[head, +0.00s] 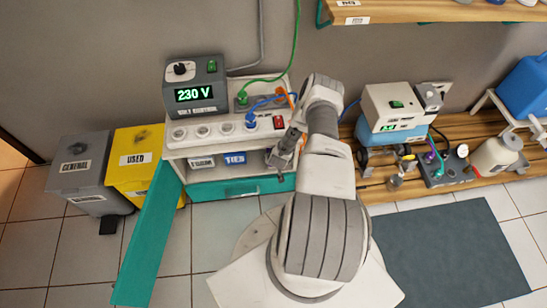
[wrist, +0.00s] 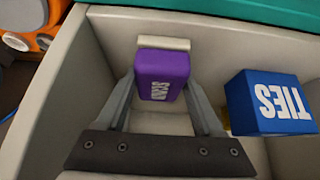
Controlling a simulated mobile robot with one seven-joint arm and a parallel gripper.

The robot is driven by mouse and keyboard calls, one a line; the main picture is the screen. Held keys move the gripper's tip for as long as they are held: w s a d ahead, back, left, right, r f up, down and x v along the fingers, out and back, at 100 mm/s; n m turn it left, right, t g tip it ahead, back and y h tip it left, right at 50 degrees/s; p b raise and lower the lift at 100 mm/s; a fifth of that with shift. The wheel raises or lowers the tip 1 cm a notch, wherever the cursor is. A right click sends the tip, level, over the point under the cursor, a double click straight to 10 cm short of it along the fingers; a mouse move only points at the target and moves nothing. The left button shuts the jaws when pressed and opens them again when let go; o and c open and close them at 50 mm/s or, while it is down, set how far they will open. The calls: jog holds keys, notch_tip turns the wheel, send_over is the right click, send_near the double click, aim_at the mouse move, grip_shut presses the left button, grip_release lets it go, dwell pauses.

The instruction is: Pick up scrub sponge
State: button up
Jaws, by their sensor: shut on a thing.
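The scrub sponge (wrist: 162,66) is a purple block with white lettering, in the wrist view inside a pale bin compartment. A cream strip (wrist: 163,43) shows along its far edge; I cannot tell whether it is part of the sponge. My gripper (wrist: 162,84) has one finger on each side of the sponge and is shut on it. In the head view my gripper (head: 279,160) is at the right end of the cart's lower shelf, beside the blue TIES box. The sponge cannot be made out there.
The blue TIES box (wrist: 268,103) stands close right of my gripper, also seen in the head view (head: 235,159). Bin walls (wrist: 50,85) rise close around. A teal panel (head: 150,235) stands left.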

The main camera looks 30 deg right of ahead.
jog(key=c, duration=0.4)
jog(key=shift+c, duration=0.2)
jog(key=shift+s+a+r+p, duration=0.15)
jog(key=shift+s+r+p, duration=0.2)
jog(key=shift+r, duration=0.1)
jog(key=s+a+r+p, duration=0.2)
jog(key=s+a+r, duration=0.1)
jog(key=s, duration=0.3)
jog(key=s+a+r+p, duration=0.2)
jog(key=s+r+p, duration=0.1)
jog(key=s, duration=0.3)
jog(key=shift+a+r, duration=0.4)
jog(key=shift+r, duration=0.15)
